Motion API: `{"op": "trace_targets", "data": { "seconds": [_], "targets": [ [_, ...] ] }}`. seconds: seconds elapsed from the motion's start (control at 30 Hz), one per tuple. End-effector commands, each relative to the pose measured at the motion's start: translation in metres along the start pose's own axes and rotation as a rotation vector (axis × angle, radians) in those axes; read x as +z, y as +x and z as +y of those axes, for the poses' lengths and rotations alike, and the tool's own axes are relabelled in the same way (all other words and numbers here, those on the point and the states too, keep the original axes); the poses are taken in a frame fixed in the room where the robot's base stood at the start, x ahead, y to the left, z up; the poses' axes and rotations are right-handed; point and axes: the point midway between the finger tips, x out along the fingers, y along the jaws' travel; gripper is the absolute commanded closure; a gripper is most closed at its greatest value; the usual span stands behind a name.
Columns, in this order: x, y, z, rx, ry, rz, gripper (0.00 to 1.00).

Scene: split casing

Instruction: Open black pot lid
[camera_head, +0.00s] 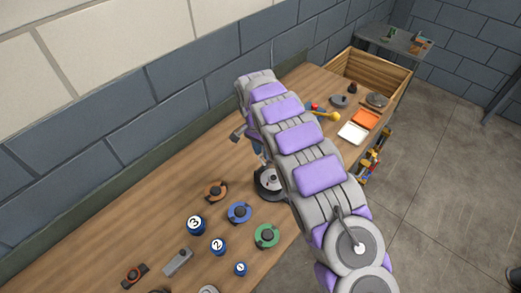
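A round black pot (263,192) stands on the wooden workbench, partly hidden behind my arm. A grey, lid-like disc (272,181) with a dark centre shows on its top. I cannot tell whether the lid is seated or lifted. My gripper (262,156) points down from the far end of my purple-and-grey arm, just above and behind the pot. My arm covers most of it. Its fingers are too hidden and small to tell whether they are open, or whether they touch the lid.
Brown (215,190), blue (239,212) and green (267,236) ring-shaped parts and numbered blue cylinders (196,225) stand left and in front. A grey block (178,262) lies farther left. White (352,133) and orange (365,119) trays and a wooden crate (368,74) are beyond my arm.

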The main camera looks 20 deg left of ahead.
Motion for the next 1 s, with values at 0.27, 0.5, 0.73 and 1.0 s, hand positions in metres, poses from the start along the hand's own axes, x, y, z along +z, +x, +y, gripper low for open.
{"op": "trace_targets", "data": {
  "seconds": [0.27, 0.5, 0.73, 1.0],
  "targets": [
    [0.0, -0.029, -0.002, -0.002, 0.001, 0.003, 0.64],
    [0.001, -0.067, -0.006, -0.001, -0.001, 0.002, 0.64],
    [0.002, -0.098, -0.006, -0.002, -0.003, 0.003, 0.64],
    [0.003, -0.135, -0.005, 0.0, -0.002, 0.0, 0.64]
  ]
}}
